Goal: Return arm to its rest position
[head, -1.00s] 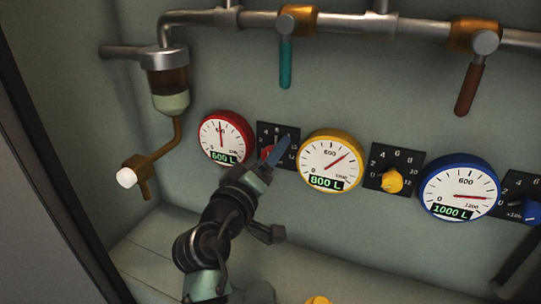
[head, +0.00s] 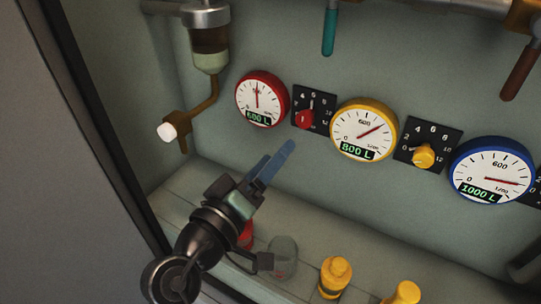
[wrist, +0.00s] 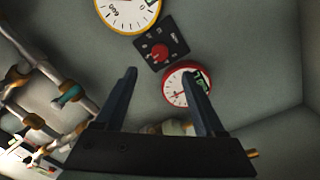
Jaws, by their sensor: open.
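My gripper (head: 272,165) is open and empty in the head view, in front of the wall and below the red knob (head: 304,119). In the wrist view its two fingers (wrist: 163,92) stand apart with nothing between them. The red knob also shows in the wrist view (wrist: 159,52), beyond the fingertips. The red-rimmed gauge (head: 262,98) reads 600 L, the yellow-rimmed gauge (head: 364,131) 800 L and the blue-rimmed gauge (head: 492,170) 1000 L. My gripper touches none of them.
A shelf below holds a grey cup-like object (head: 284,257), a yellow bottle (head: 335,276) and another yellow object (head: 403,293). A red object is partly hidden behind my arm. Teal (head: 329,32) and brown (head: 520,69) handles hang above. A filter (head: 207,38) stands left.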

